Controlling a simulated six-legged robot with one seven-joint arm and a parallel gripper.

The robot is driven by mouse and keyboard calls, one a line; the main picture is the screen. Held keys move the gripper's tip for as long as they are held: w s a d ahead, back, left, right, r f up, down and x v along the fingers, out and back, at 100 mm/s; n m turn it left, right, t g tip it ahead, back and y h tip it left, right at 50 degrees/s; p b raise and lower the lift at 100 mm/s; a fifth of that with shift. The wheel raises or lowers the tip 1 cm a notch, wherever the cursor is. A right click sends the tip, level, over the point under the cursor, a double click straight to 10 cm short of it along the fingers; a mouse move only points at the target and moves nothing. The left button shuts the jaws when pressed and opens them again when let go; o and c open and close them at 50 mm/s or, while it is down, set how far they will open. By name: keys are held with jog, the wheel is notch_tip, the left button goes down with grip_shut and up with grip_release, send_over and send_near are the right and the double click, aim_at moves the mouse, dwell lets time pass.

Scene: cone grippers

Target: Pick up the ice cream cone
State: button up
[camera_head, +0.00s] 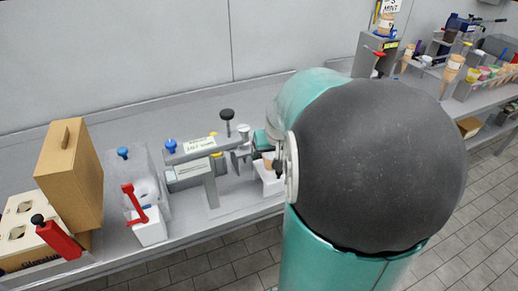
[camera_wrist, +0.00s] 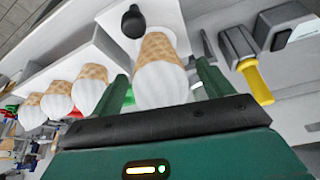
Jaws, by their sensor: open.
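In the wrist view, an ice cream cone (camera_wrist: 158,50) with a tan waffle part and a smooth white part lies between the two green fingers of my gripper (camera_wrist: 162,72). The fingers are open, one on each side of the cone. I cannot tell whether either finger touches it. Several similar cones (camera_wrist: 92,88) stand in a row to the left, along a white holder (camera_wrist: 75,45). In the head view, my own arm covers most of the gripper and the cone.
In the wrist view, a dark tool with a yellow handle (camera_wrist: 255,80) is right of the fingers. In the head view, a cardboard box (camera_head: 70,175) and a red lever (camera_head: 133,205) stand left on the grey counter (camera_head: 235,195). More equipment and cones (camera_head: 453,66) are at the right.

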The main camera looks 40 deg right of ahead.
jog(key=c, duration=0.8)
